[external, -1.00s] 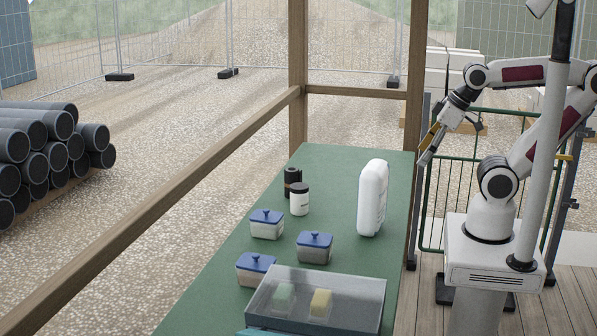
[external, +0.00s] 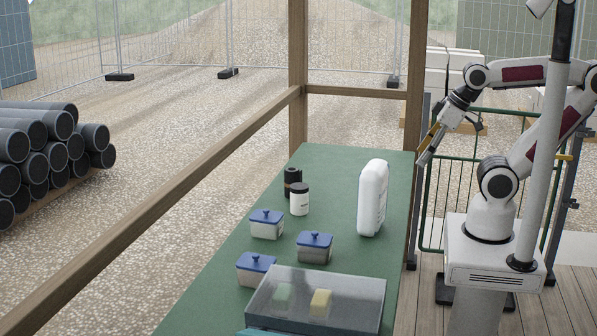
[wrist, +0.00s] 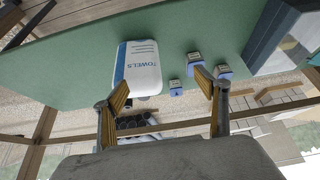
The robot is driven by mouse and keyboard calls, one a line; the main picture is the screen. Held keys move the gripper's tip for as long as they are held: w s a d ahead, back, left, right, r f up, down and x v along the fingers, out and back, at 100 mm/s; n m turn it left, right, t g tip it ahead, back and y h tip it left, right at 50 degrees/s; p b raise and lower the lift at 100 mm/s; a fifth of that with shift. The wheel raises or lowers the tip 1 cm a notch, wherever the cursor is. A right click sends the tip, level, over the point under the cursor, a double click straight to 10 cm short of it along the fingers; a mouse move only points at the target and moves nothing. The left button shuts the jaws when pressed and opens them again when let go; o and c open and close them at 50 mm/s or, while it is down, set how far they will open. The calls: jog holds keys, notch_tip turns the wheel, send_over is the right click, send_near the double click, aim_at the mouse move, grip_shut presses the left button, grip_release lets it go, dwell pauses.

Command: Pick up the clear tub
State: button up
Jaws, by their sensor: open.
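Three small see-through tubs with blue knobbed lids stand on the green table: one at the left (external: 267,228), one at the right (external: 314,252) and one nearer the front (external: 253,272). Their contents look pale or greyish. A larger see-through box (external: 352,312) stands at the front, with a green and a yellow block visible inside. My gripper (external: 428,154) is open and empty, raised by the table's right edge, apart from all of these. In the wrist view, the open fingers (wrist: 162,78) frame the table, with the blue-lidded tubs (wrist: 176,88) beyond them.
A tall white towel container (external: 372,198) stands upright at the table's right edge, between my gripper and the tubs. A white jar with a black lid (external: 299,200) and a dark jar (external: 292,178) stand behind. A wooden post (external: 413,100) rises near my gripper.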

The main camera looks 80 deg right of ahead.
jog(key=w+a+f+t, duration=0.1)
jog(key=w+f+t, duration=0.1)
jog(key=w, duration=1.1)
jog(key=t, duration=0.4)
send_over(279, 214)
jog(key=s, duration=0.9)
notch_tip(279, 214, down, 12)
jog(key=shift+w+d+f+m+t, duration=0.15)
jog(key=shift+w+f+t, duration=0.2)
jog(key=shift+w+f, duration=0.8)
jog(key=shift+w+a+f+m+t, duration=0.1)
jog(key=shift+w+f+m+t, duration=0.3)
jog(key=shift+f, duration=1.35)
jog(key=shift+w+d+f+n+t, duration=0.1)
jog(key=shift+w+f+t, duration=0.15)
jog(key=shift+w+f, duration=0.95)
jog(key=shift+s+f, duration=0.25)
jog(key=shift+w, duration=0.15)
jog(key=shift+x, duration=1.2)
